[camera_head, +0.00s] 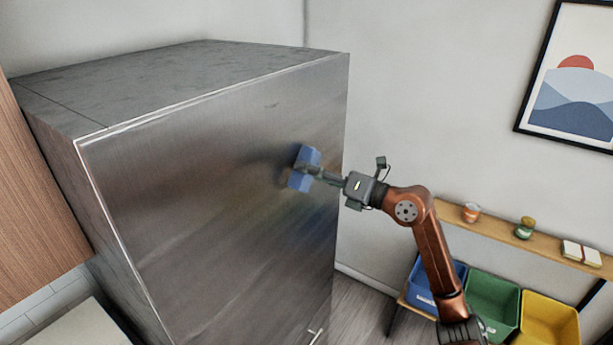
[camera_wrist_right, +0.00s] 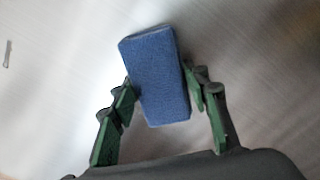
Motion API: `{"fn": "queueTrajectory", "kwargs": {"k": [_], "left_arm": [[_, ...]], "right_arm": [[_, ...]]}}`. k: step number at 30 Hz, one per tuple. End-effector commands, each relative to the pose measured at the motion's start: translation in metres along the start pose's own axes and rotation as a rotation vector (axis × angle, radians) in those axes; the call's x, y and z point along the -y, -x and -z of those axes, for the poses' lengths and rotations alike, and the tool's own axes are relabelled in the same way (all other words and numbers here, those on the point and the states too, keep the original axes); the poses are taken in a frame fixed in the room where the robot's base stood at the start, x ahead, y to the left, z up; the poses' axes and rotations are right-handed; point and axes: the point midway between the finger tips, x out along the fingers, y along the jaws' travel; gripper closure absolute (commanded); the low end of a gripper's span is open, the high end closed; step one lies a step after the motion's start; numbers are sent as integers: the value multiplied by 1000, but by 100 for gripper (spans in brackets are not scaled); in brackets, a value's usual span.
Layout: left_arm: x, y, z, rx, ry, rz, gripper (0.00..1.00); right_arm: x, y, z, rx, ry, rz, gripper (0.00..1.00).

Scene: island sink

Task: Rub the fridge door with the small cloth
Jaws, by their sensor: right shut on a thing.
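The fridge door (camera_head: 190,190) is a large brushed-metal panel in the middle of the head view. My right gripper (camera_head: 310,170) is shut on the small blue cloth (camera_head: 303,180), a thick block-like piece. It holds the cloth up at the door's right part; whether the cloth touches the metal I cannot tell for sure. In the right wrist view the cloth (camera_wrist_right: 158,75) sits between the two green fingers of the gripper (camera_wrist_right: 160,90), with the grey metal surface (camera_wrist_right: 240,60) behind it. My left gripper is not in view.
A wooden cabinet (camera_head: 30,200) stands close on the fridge's left. To the right are a wall shelf (camera_head: 500,233) with small items and blue, green (camera_head: 492,305) and yellow (camera_head: 548,320) bins below. A framed picture (camera_head: 570,85) hangs on the wall. A door handle (camera_head: 316,336) shows low down.

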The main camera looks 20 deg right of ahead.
Motion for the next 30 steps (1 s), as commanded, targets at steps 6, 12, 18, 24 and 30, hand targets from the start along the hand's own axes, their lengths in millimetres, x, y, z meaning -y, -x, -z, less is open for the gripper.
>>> {"fn": "queueTrajectory", "kwargs": {"k": [6,12,18,24,30], "left_arm": [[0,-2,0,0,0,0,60],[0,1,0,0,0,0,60],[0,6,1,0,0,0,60],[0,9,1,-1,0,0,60],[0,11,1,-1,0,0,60]], "right_arm": [[9,1,-8,0,0,1,77],[7,0,-6,-1,1,0,77],[-6,1,4,-2,1,0,77],[-17,2,13,0,2,-1,77],[-21,2,17,0,1,-1,77]]}}
